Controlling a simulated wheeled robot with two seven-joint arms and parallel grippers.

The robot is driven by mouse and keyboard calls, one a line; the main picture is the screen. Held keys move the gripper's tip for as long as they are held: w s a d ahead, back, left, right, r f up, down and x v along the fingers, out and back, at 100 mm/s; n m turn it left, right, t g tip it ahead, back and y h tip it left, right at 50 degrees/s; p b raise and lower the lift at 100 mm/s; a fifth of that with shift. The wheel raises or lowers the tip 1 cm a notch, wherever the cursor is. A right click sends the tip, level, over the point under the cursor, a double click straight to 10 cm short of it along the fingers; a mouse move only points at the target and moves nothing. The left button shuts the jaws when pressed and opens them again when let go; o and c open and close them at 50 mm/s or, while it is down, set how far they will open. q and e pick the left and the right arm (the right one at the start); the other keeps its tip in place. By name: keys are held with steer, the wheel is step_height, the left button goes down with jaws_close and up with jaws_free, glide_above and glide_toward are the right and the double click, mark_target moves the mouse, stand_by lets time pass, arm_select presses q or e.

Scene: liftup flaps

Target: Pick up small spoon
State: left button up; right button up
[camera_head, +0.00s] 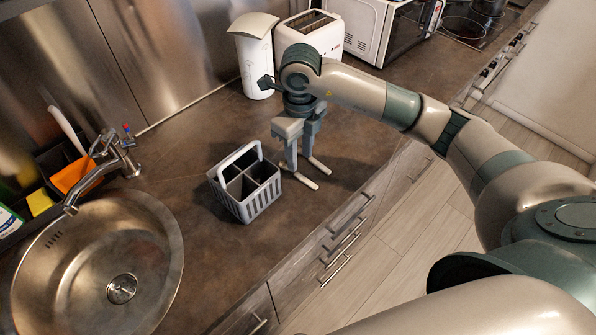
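I cannot make out a small spoon anywhere in the head view. A grey cutlery basket (245,205) with a raised handle and divided compartments stands upright on the dark countertop. No cutlery shows in the parts of its compartments that I can see. My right gripper (314,175) points down just right of the basket, low over the counter. Its two fingers are apart, with nothing visible between them. I cannot tell whether the fingertips touch the counter. My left gripper is not in view.
A round steel sink (60,275) with a tap (118,150) lies at the left. A white kettle-like container (254,60), a toaster (322,36) and a microwave (368,25) stand at the back. The counter's front edge, above drawers (345,240), is close to the gripper. Counter left of the basket is clear.

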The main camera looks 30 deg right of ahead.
mark_target(303, 178)
steer(key=shift+f, duration=0.95)
steer(key=shift+s+d+f+p, duration=0.2)
steer(key=shift+d+f+p, duration=0.1)
steer(key=shift+f+p, duration=0.6)
step_height(303, 178, down, 3)
steer(key=shift+s+d+r+p, duration=0.1)
steer(key=shift+r+p, duration=0.1)
steer(key=shift+p, duration=0.6)
steer(key=shift+f, duration=0.4)
jaws_close()
